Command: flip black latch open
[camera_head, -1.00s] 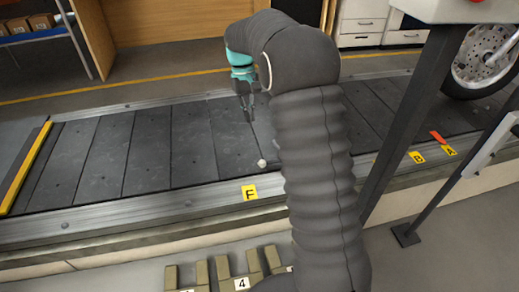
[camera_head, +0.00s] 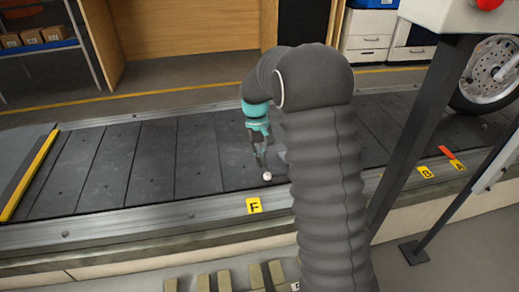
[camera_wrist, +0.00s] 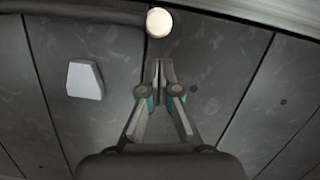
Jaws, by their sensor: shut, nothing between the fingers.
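A dark bar (camera_wrist: 75,10) runs along the top left of the wrist view to a round white knob (camera_wrist: 159,22). I cannot tell for sure whether this bar is the black latch. In the head view the white knob (camera_head: 267,176) sits at the conveyor's near edge, above the yellow F label (camera_head: 254,205). My gripper (camera_head: 261,164) points down over the slats just behind the knob. In the wrist view my gripper (camera_wrist: 159,65) is shut and empty, its fingertips together just below the knob, with a small gap in the picture.
A pale, four-sided plate (camera_wrist: 85,80) lies left of the fingers in the wrist view. The slat conveyor (camera_head: 95,165) is clear to the left. An orange piece (camera_head: 447,152) stands by labels A and B. A dark post (camera_head: 425,125) and a wheel (camera_head: 490,75) are at right.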

